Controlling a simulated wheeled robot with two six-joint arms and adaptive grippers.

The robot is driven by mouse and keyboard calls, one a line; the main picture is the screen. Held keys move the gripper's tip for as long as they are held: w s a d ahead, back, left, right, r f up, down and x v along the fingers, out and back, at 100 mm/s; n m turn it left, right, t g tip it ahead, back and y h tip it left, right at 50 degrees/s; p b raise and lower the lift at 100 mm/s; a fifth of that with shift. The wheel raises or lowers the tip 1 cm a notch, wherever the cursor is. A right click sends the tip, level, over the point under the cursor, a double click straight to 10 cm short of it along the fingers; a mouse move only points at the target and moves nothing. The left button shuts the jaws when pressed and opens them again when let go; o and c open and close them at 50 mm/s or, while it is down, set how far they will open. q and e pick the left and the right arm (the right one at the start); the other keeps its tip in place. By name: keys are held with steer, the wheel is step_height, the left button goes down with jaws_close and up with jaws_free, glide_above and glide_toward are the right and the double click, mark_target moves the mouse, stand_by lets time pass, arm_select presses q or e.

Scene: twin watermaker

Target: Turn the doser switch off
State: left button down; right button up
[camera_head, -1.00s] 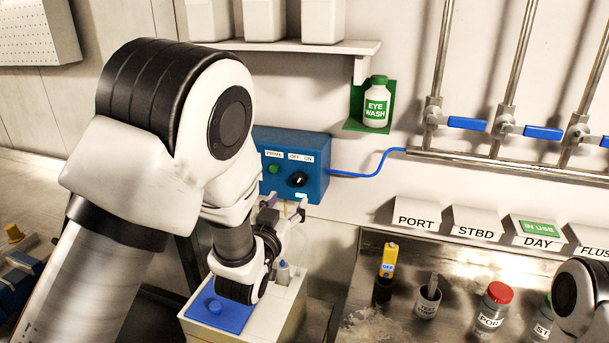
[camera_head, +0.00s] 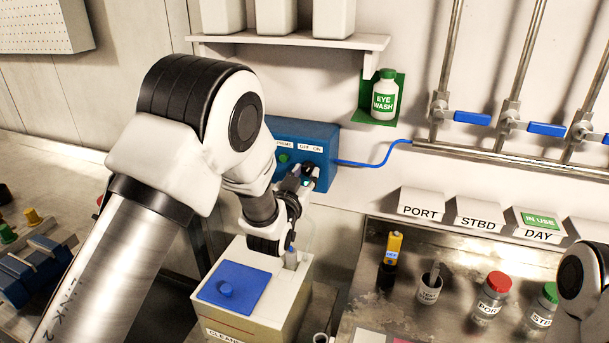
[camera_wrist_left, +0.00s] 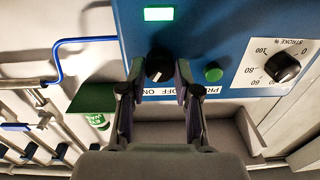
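The doser is a blue box (camera_head: 328,150) on the wall, with PRIME, OFF and ON labels. Its switch, a round black knob (camera_wrist_left: 159,65), shows between my left fingers in the left wrist view. The labels look upside down there, and the knob's pale mark points toward them, leaning to the ON side. My left gripper (camera_wrist_left: 157,82) is open, one finger on each side of the knob; contact is not clear. In the head view my left gripper (camera_head: 306,174) is in front of the panel and largely hides the knob. My right gripper is not in view.
A green prime button (camera_wrist_left: 213,72) and a stroke dial (camera_wrist_left: 283,67) are beside the knob. A lit green display (camera_wrist_left: 158,14) is on the panel. A cream box with a blue lid (camera_head: 235,287) stands below my left arm. An eye wash bottle (camera_head: 384,97) hangs to the right.

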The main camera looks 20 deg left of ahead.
arm_select(q)
steer(key=shift+f+n+b, duration=0.1)
steer(key=shift+n+b, duration=0.2)
steer(key=shift+n, duration=0.1)
steer(key=shift+n+b, duration=0.55)
steer(key=shift+n, duration=0.35)
steer(key=n+b, duration=0.1)
steer(key=n, duration=0.2)
steer(key=shift+b, duration=0.35)
steer(key=n+b, duration=0.1)
steer(key=n, duration=0.2)
steer(key=shift+n, duration=0.4)
steer(key=shift+n+b, duration=0.6)
steer(key=shift+n, duration=0.5)
steer(key=c, duration=1)
jaws_free()
steer(key=shift+o, duration=0.9)
steer(key=shift+w+d, duration=0.15)
steer(key=shift+w, duration=0.05)
